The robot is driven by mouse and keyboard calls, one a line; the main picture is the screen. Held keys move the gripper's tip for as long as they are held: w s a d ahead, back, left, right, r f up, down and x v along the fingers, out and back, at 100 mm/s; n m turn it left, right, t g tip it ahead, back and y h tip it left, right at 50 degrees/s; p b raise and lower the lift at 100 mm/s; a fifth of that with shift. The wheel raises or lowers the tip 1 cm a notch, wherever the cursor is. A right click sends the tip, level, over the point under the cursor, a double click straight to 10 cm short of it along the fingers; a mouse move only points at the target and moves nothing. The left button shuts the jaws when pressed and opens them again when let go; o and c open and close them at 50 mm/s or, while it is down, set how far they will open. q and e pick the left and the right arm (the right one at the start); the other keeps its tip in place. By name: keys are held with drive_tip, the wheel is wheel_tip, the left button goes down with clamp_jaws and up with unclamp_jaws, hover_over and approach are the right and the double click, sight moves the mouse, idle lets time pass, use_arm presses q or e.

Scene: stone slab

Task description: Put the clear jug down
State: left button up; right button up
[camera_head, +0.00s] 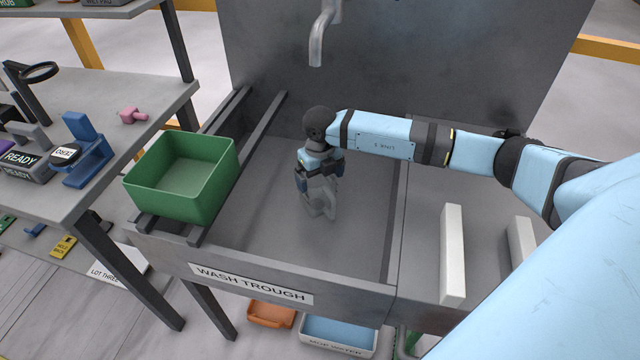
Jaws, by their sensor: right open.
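My right gripper (318,188) points down into the wash trough (270,262), near its middle. Its jaws are open. At the fingertips a greyish, see-through shape, which looks like the clear jug (324,207), stands low in the trough. The fingers and wrist cover its upper part, and I cannot tell whether the fingers touch it. It seems to be upright near the trough floor. My left gripper is out of view.
A green bin (195,200) rests on rails at the trough's left. A tap (317,45) hangs above the back. A shelf (150,95) with labelled items is at left. The trough floor around the gripper is clear.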

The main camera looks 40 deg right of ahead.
wheel_tip(320, 180, up, 4)
drive_tip(key=shift+f, duration=0.1)
idle(0.5)
